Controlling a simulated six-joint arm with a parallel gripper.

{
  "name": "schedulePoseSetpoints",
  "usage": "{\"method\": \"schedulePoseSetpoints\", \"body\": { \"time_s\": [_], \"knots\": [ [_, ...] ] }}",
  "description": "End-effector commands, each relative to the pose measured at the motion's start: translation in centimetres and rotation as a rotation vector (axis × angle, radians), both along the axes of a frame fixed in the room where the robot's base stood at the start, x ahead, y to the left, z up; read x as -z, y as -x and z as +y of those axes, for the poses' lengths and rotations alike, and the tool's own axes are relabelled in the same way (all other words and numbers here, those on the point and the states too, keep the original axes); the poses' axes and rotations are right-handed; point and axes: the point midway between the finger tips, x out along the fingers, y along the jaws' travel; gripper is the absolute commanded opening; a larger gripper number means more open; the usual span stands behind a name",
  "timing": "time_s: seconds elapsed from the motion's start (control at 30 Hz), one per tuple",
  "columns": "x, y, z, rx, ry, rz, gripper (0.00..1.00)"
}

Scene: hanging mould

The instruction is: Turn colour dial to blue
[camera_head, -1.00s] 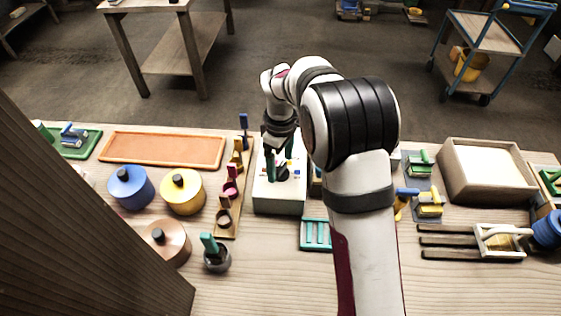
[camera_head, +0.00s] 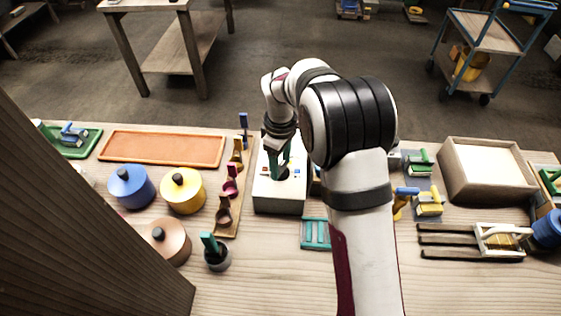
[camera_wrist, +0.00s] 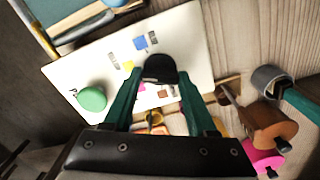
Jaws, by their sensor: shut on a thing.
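The colour dial is a black knob (camera_wrist: 160,68) on the white top of a box (camera_head: 280,204). My gripper (camera_wrist: 160,78) has teal fingers, one on each side of the knob, and is shut on it. Small colour patches lie around the knob: blue (camera_wrist: 140,43), yellow (camera_wrist: 129,66), and pink and brown ones partly hidden by the fingers. Which patch the knob points at, I cannot tell. In the head view my gripper (camera_head: 280,170) stands over the box, and the fingers partly cover the dark knob.
A round green button (camera_wrist: 91,99) sits on the same box top. A wooden rack with coloured pieces (camera_head: 229,205) stands close on the left, and a teal slatted piece (camera_head: 315,234) lies in front. Blue (camera_head: 131,188) and yellow (camera_head: 183,191) lidded pots stand further left.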

Motion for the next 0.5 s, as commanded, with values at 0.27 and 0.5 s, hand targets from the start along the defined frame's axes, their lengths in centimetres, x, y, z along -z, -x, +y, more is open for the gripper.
{"method": "schedulePoseSetpoints", "body": {
  "time_s": [0.27,0.5],
  "knots": [
    [-0.06,0.01,0.03,0.107,0.000,0.001,0.02],
    [-0.08,-0.01,0.03,0.309,-0.001,0.001,0.02]
  ]
}}
